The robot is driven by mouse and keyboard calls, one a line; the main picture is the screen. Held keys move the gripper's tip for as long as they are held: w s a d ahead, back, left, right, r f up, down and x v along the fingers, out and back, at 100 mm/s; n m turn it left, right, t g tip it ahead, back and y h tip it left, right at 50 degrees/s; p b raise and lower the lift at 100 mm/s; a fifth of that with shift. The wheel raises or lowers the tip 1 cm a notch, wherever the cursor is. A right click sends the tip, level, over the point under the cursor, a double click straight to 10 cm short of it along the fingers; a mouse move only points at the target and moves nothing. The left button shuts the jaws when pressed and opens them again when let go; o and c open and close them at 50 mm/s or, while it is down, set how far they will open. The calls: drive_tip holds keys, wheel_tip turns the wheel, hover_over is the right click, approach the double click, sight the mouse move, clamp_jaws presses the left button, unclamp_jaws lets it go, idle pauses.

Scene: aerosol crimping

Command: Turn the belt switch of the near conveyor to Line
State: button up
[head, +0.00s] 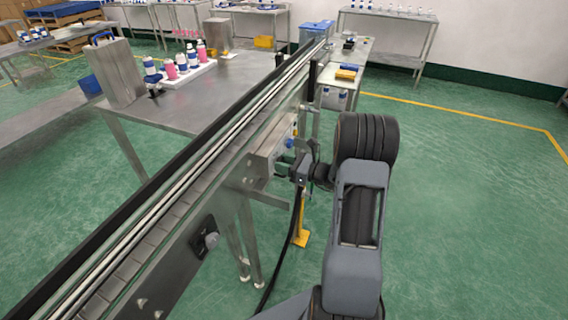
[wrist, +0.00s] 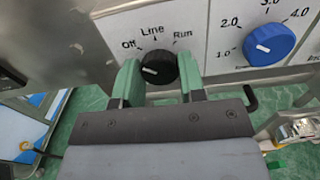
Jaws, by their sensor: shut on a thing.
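The belt switch is a black round knob (wrist: 158,68) on a light panel (wrist: 205,50), with Off, Line and Run printed around its top from left to right. Its white mark lies to the left of the knob's middle, on the Off side and not toward Line. My gripper (wrist: 158,76) has one green finger on each side of the knob and is shut on it. In the head view my gripper (head: 296,172) reaches the control box (head: 263,165) on the conveyor's side; the black knob is hidden there.
A blue speed dial (wrist: 270,44) with numbers sits right of the switch. The green floor on the right is clear.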

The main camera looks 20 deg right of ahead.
drive_tip(key=shift+c, duration=1.3)
drive_tip(key=shift+m+p, duration=4.25)
drive_tip(key=shift+m, duration=0.55)
drive_tip(key=o, duration=0.9)
